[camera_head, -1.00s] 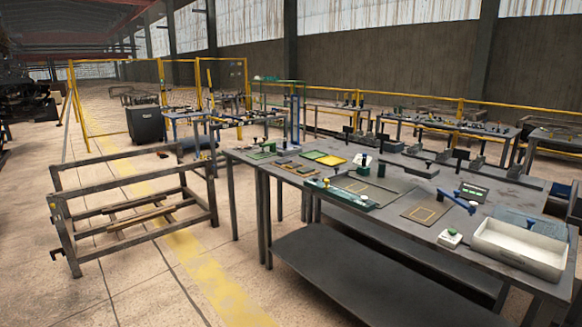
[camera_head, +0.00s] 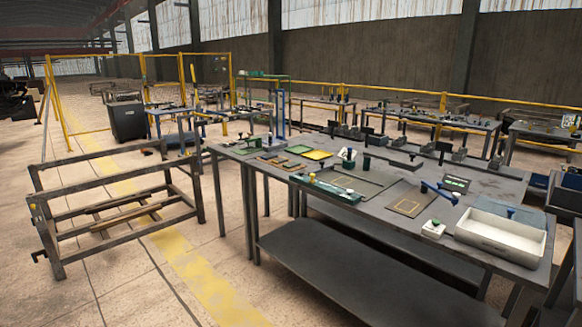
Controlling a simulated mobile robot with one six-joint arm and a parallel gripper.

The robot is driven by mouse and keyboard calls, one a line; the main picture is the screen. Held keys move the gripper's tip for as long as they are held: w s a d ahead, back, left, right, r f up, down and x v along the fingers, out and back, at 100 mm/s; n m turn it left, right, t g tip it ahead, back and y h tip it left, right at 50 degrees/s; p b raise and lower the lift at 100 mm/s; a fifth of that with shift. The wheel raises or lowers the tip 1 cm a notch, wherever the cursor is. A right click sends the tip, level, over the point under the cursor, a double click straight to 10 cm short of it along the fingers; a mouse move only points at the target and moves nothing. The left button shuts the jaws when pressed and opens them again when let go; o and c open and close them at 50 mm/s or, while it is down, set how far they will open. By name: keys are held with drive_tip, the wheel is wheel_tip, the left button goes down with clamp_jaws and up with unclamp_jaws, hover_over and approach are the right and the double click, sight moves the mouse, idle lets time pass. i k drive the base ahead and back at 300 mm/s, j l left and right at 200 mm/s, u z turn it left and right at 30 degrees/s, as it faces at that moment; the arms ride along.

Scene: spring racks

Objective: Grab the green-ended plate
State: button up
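No plate with a green end can be made out for certain. A long green fixture (camera_head: 325,188) with a pale bar along it lies at the near edge of the grey workbench (camera_head: 385,222). My gripper is not in view.
A low metal frame rack (camera_head: 112,205) stands on the floor to the left, apart from the workbench. A white bin (camera_head: 500,235) sits at the bench's near right end. Yellow fencing (camera_head: 100,100) and other tables stand behind. The floor between rack and bench is clear.

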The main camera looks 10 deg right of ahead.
sight(293, 165)
drive_tip(key=i+u, duration=0.15)
drive_tip(key=i, duration=0.4)
drive_tip(key=i+u, duration=0.15)
drive_tip(key=i, duration=0.4)
drive_tip(key=i+u, duration=0.15)
drive_tip(key=i, duration=0.4)
drive_tip(key=i+l+u, duration=0.15)
drive_tip(key=i, duration=0.4)
drive_tip(key=i+l+u, duration=0.15)
drive_tip(key=i, duration=0.4)
drive_tip(key=i+z, duration=0.3)
drive_tip(key=i, duration=0.25)
drive_tip(key=i+j+z, duration=0.25)
drive_tip(key=i, duration=0.3)
drive_tip(key=i+l+z, duration=0.1)
drive_tip(key=z, duration=0.35)
drive_tip(key=i+z, duration=0.3)
drive_tip(key=z, duration=0.2)
drive_tip(key=i+z, duration=0.2)
drive_tip(key=z, duration=0.25)
drive_tip(key=i+z, duration=0.2)
drive_tip(key=z, duration=0.3)
